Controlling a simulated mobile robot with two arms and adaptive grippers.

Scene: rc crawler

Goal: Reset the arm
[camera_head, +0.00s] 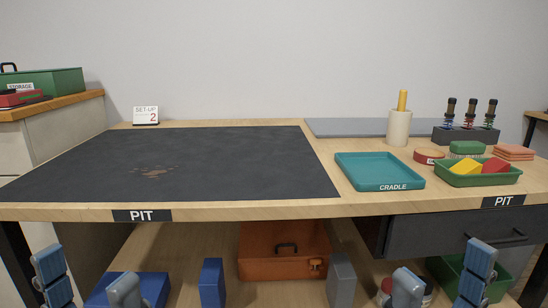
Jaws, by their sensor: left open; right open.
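My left gripper (88,283) is low at the bottom left, in front of the bench, with its blue-grey fingers apart and nothing between them. My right gripper (443,280) is low at the bottom right, its fingers also apart and empty. Both sit below the bench top (260,211) in the picture, clear of the things on it. The arm links behind both grippers are mostly out of frame.
A dark mat (230,165) with a brown stain covers the bench's left. To its right are an empty teal cradle tray (378,158), a green tray (445,178) with yellow and red pieces, a cup (399,127) and a tool rack (465,133). An orange case (262,265) stands below.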

